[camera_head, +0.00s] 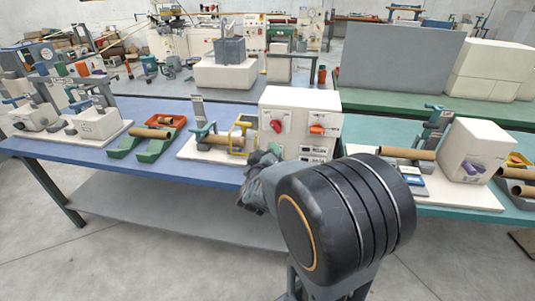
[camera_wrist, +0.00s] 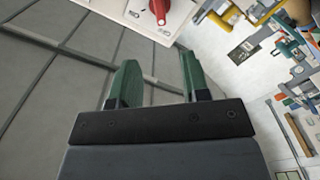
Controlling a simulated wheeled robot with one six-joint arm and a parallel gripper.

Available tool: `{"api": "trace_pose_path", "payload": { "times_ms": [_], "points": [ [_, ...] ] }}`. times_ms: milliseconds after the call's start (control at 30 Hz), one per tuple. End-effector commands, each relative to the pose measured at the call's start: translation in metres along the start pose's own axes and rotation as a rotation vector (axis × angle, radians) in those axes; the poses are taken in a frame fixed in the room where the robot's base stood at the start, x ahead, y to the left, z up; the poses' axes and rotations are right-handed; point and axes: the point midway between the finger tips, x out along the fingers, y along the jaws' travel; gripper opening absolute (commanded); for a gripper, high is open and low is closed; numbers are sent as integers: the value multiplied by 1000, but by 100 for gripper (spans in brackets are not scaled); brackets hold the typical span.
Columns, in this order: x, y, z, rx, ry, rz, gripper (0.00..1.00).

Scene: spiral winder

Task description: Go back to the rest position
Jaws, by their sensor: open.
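My gripper (camera_wrist: 158,78) is open in the wrist view. Its two green fingers stand apart with nothing between them. In the head view the arm's end is a grey shape in front of the winder, partly hidden by the large black joint of my arm, and its fingers cannot be made out. The spiral winder's white control box (camera_head: 290,104) stands just behind it, with a red knob (camera_head: 276,125) and an orange knob (camera_head: 317,129). In the wrist view a red knob (camera_wrist: 159,9) on a white panel shows beyond the fingers, apart from them.
The winder's cardboard tube (camera_head: 213,140) and yellow bracket (camera_head: 241,135) lie left of the box. Green cradles (camera_head: 125,147) holding a tube stand further left on the blue table (camera_head: 200,173). Another machine with a white box (camera_head: 470,148) stands on the right. Floor is clear in front.

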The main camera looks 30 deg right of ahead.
Motion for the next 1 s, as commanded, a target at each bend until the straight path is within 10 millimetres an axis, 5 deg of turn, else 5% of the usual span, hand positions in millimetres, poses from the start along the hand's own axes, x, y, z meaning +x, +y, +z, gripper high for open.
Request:
{"api": "trace_pose_path", "payload": {
  "times_ms": [700,867,1000],
  "points": [
    [-3,-2,1,35,-6,-12,43],
    [-8,-40,12,181,-84,-220,43],
    [-34,-86,18,320,-236,-528,43]
  ]
}}
